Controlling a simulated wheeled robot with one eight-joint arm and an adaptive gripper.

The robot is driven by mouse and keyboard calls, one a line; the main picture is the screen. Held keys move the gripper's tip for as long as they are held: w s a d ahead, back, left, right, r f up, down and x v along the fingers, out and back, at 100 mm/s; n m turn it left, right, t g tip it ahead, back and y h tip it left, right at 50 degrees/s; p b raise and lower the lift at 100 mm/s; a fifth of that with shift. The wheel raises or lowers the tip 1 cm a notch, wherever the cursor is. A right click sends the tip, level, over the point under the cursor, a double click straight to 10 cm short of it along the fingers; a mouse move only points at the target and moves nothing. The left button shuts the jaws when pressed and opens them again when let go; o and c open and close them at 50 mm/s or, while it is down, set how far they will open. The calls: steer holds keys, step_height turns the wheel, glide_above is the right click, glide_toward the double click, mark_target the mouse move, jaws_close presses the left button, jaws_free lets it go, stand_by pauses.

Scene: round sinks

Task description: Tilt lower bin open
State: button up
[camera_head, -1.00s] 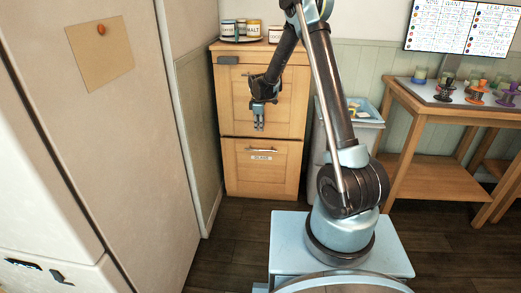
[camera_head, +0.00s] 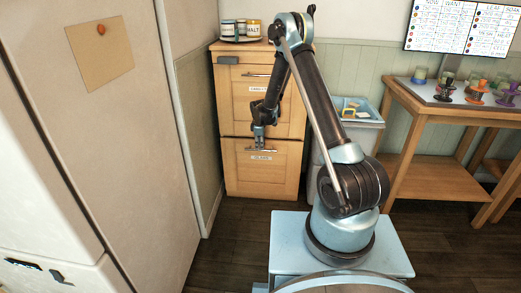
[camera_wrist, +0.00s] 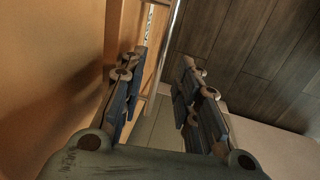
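The lower bin (camera_head: 262,178) is the wooden lower front of the cabinet, with a white label and a horizontal metal handle (camera_head: 272,149). It looks closed, flush with the cabinet. My gripper (camera_head: 259,144) points down in front of the lower bin's handle and hides part of it. In the wrist view my gripper (camera_wrist: 163,68) is open, with a gap between the two blue-padded fingers. The handle (camera_wrist: 174,25) appears as a metal bar in line with that gap. Whether a finger touches it, I cannot tell.
The upper bin (camera_head: 285,100) is closed above, with its own handle. Jars (camera_head: 252,28) stand on the cabinet top. A light blue-grey container (camera_head: 362,110) stands right of the cabinet, beside a wooden table (camera_head: 440,180). A tall white unit (camera_head: 140,150) is at left. The floor before the bin is clear.

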steer(key=shift+w+f, duration=0.15)
steer(key=shift+f, duration=0.55)
steer(key=shift+w+f, duration=0.1)
steer(key=shift+f, duration=0.6)
steer(key=shift+c, duration=0.4)
jaws_close()
